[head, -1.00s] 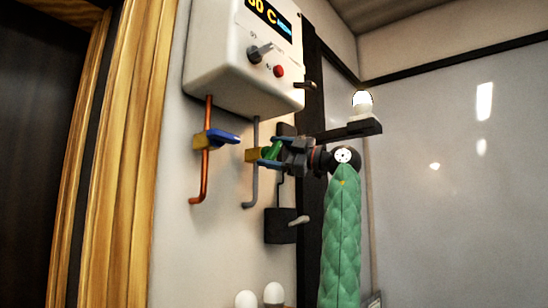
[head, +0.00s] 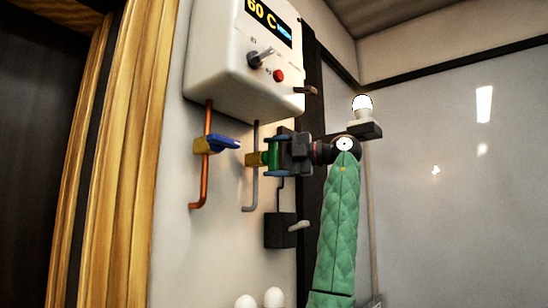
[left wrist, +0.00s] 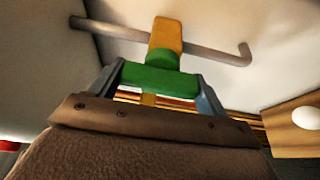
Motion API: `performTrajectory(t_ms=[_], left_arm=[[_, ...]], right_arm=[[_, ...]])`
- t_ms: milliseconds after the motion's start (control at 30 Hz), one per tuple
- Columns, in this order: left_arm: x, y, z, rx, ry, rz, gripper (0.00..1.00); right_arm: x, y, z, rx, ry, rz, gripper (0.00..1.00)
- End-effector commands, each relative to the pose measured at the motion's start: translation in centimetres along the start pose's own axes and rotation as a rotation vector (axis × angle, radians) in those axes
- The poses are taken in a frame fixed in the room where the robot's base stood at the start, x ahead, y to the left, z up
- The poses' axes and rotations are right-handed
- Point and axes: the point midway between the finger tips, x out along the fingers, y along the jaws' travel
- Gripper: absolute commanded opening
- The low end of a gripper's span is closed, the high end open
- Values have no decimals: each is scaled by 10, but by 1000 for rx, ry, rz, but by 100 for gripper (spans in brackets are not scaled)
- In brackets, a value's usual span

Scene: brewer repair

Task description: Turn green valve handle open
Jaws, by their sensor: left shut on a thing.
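The green valve handle (head: 272,154) sits on a yellow valve body (head: 254,159) on the grey pipe (head: 253,186) under the white brewer box. My left gripper (head: 277,155) is shut on the handle, with one finger above it and one below in the head view. In the left wrist view the green handle (left wrist: 158,80) spans between the two fingers (left wrist: 162,86), roughly along the line of the grey pipe (left wrist: 125,32). The yellow valve body (left wrist: 166,36) shows behind it. My right gripper is not in view.
The white brewer box (head: 225,85) has a display reading 60 C, a knob and a red button. A blue valve handle (head: 222,142) on a copper pipe (head: 207,172) is close on the left. A dark box with a lever (head: 280,230) hangs below. A lit bulb (head: 362,105) stands behind my arm.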

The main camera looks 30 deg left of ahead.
Motion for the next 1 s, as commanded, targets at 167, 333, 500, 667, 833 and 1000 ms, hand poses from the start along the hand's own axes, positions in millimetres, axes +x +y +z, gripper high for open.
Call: performTrajectory(t_ms=[167,333,500,667,833,1000], left_arm=[[0,-2,0,-12,1,-7,54],[0,-2,0,-13,1,-7,54],[0,-2,0,-12,1,-7,82],[0,-2,0,-12,1,-6,98],[0,-1,0,-12,0,-6,98],[-7,-2,0,-11,-1,-6,98]], right_arm=[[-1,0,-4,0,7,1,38],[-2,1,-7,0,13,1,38],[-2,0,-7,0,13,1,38],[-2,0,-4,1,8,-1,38],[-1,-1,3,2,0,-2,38],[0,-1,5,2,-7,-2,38]])
